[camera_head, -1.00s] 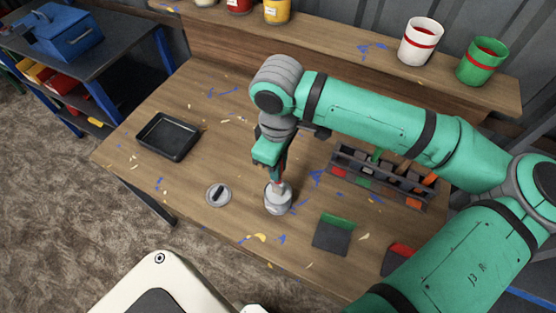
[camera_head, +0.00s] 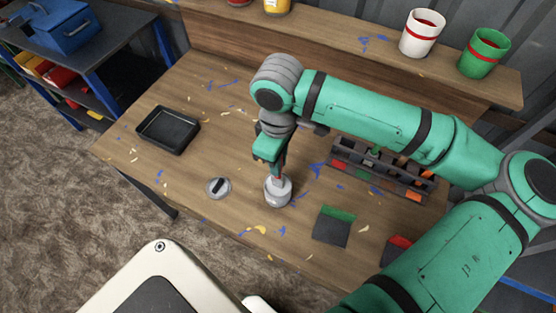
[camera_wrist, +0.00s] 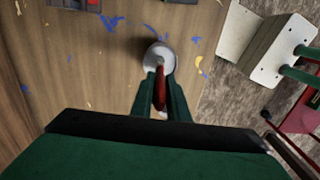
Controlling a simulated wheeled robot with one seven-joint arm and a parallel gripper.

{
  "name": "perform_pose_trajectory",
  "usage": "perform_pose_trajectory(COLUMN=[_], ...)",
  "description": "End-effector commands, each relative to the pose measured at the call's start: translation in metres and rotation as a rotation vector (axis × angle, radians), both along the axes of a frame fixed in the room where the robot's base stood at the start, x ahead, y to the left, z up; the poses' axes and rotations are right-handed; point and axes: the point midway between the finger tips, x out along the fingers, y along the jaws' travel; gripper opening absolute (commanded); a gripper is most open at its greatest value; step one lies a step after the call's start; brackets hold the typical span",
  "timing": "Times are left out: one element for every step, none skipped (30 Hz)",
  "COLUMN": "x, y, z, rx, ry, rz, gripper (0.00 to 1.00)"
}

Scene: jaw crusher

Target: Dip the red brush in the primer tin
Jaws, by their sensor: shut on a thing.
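My gripper (camera_head: 277,172) is shut on the red brush (camera_wrist: 160,88) and holds it upright over the primer tin (camera_head: 278,191). The tin is a small grey-white can on the workbench; it also shows in the wrist view (camera_wrist: 153,62). The brush's lower end is at the tin's opening, and its bristles are hidden. I cannot tell how deep they sit. A round grey lid (camera_head: 218,187) with a dark handle or bar lies on the bench just left of the tin.
A black tray (camera_head: 168,129) lies at the bench's left. A dark rack (camera_head: 380,170) with several slots stands to the right. A green-edged dark scraper (camera_head: 334,227) lies right of the tin. White (camera_head: 421,34) and green (camera_head: 484,54) buckets stand on the back shelf.

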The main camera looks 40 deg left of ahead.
Motion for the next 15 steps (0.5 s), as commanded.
perform_pose_trajectory(x=[0.0,0.0,0.0,0.0,0.0,0.0,0.0,0.0,0.0,0.001,0.0,0.0,0.0,0.0,0.0], y=[0.0,0.0,0.0,0.0,0.0,0.0,0.0,0.0,0.0,0.0,0.0,0.0,0.0,0.0,0.0], z=[0.0,0.0,0.0,0.0,0.0,0.001,0.001,0.003,0.005,0.007,0.009,0.011,0.014,0.016,0.019], rx=[0.0,0.0,0.0,0.0,0.0,0.0,0.0,0.0,0.0,0.0,0.0,0.0,0.001,0.001,0.001], ry=[0.0,0.0,0.0,0.0,0.0,0.0,-0.001,-0.001,-0.002,-0.002,-0.002,-0.001,-0.001,-0.001,-0.001], rz=[0.0,0.0,0.0,0.0,0.0,0.0,0.0,0.0,0.0,0.0,0.0,0.0,0.0,0.0,0.0], gripper=[0.0,0.0,0.0,0.0,0.0,0.0,0.0,0.0,0.0,0.0,0.0,0.0,0.0,0.0,0.0])
